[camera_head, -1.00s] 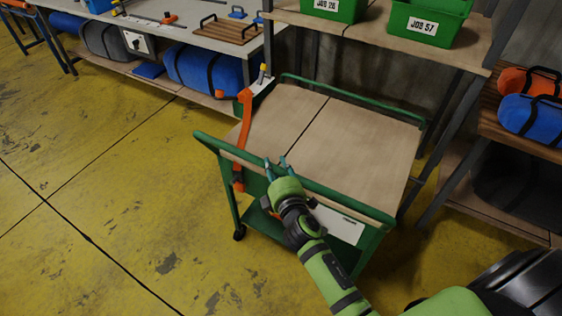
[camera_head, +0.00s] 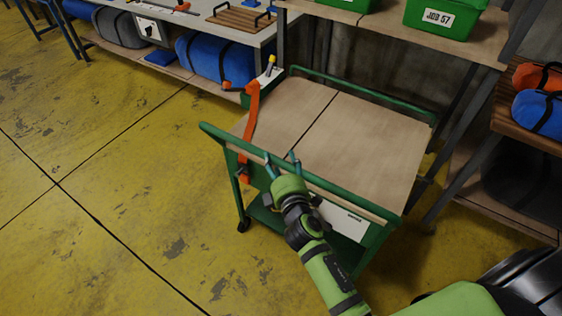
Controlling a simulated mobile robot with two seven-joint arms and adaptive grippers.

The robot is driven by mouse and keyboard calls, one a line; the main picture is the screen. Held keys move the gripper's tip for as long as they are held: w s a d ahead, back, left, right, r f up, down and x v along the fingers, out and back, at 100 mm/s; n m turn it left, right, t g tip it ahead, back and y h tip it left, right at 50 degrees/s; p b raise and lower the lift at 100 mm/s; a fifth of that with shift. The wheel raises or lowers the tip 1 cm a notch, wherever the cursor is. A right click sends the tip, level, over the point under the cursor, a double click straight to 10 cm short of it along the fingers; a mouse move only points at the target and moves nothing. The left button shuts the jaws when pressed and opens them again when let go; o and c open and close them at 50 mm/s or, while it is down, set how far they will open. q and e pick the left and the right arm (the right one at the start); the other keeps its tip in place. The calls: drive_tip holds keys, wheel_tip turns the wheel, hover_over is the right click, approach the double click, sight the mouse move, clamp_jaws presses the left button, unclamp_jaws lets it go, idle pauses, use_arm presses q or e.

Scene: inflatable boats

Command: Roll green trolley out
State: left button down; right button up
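The green trolley (camera_head: 345,128) stands in front of a shelf rack, with a wooden top and a green push handle (camera_head: 232,140) along its near side. An orange strap (camera_head: 251,115) hangs over its left side. My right gripper (camera_head: 281,159) is at the middle of the handle. Its two fingertips are spread apart and show above the bar, at the near edge of the wooden top. Contact with the bar cannot be told. My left gripper is not in view.
A workbench with blue rolls (camera_head: 212,64) under it stands at the upper left. The rack (camera_head: 372,22) with green bins (camera_head: 440,17) is behind the trolley. Another shelf (camera_head: 525,130) is close on the right. The yellow floor (camera_head: 110,210) to the left is clear.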

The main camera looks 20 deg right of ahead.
drive_tip(key=shift+d, duration=0.1)
drive_tip(key=shift+s, duration=0.25)
drive_tip(key=s+a+r, duration=0.1)
drive_tip(key=s, duration=0.6)
idle(0.4)
